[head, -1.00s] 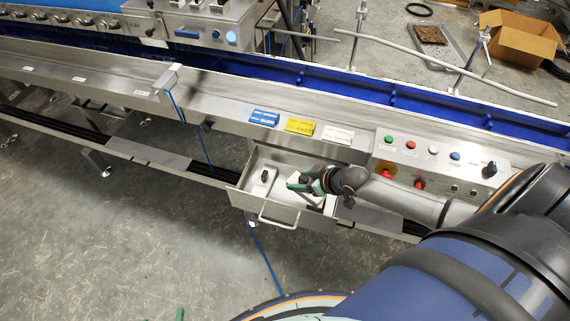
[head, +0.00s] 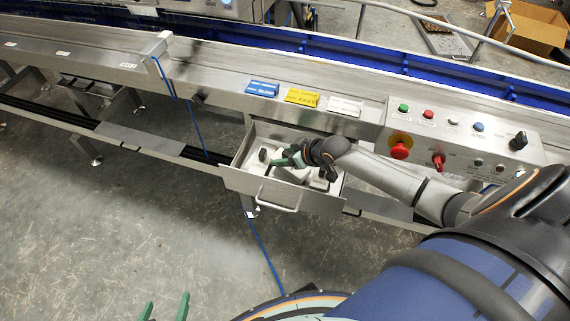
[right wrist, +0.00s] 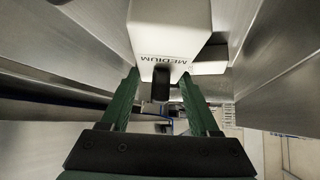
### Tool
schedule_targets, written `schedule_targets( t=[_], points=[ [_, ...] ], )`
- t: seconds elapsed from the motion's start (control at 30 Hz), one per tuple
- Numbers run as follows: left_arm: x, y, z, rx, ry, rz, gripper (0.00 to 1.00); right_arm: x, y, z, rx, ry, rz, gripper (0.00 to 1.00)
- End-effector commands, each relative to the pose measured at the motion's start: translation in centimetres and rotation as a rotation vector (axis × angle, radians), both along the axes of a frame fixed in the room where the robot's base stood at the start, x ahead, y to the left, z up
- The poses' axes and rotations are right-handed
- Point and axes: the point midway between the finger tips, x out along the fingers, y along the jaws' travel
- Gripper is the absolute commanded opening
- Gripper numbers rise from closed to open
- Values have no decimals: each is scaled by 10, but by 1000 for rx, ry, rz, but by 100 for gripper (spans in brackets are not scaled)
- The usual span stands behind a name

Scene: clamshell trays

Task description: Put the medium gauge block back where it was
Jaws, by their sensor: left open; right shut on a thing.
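The medium gauge block (right wrist: 165,35) is white, carries the word MEDIUM and has a black knob (right wrist: 160,85). In the right wrist view my right gripper (right wrist: 160,88) is shut on the knob, between its green fingers. In the head view my right gripper (head: 286,160) is at the open steel drawer (head: 243,182); it partly hides the held block. I cannot tell whether the block touches the drawer floor. Another black-knobbed block (head: 263,155) is at the drawer's left side. My left gripper (head: 164,308) is open and empty at the bottom edge, over the floor.
Blue (head: 263,89), yellow (head: 302,97) and white (head: 345,106) labelled pieces lie on the steel ledge above the drawer. A control panel (head: 460,140) with buttons and a red knob is at right. Another white block (right wrist: 210,62) shows behind the held one.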

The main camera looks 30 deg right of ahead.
Motion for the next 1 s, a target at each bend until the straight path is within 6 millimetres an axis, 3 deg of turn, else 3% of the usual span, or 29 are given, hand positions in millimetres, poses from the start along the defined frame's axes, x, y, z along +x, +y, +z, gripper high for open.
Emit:
schedule_targets(
  t=[0.03, 0.2, 0.6, 0.63, 0.87, 1.0],
  points=[
    [0, 1, -13, 1, 0, 0, 92, -1, 0, -14, 0, 0, 0, 0],
    [0, 3, -26, 5, -1, 3, 92, -1, 0, -30, 0, 0, 0, 0],
    [-6, 8, -25, 14, 5, 6, 92, -1, 0, -31, -1, 0, -1, 0],
    [-5, 8, -24, 15, 1, 5, 92, -1, 0, -32, -1, 2, 0, 64],
    [-3, 9, -23, 15, -6, 5, 92, -1, 0, -31, -1, 2, 0, 90],
    [-2, 8, -22, 15, -9, 4, 92, -1, 0, -31, -1, 2, 0, 92]
  ],
)
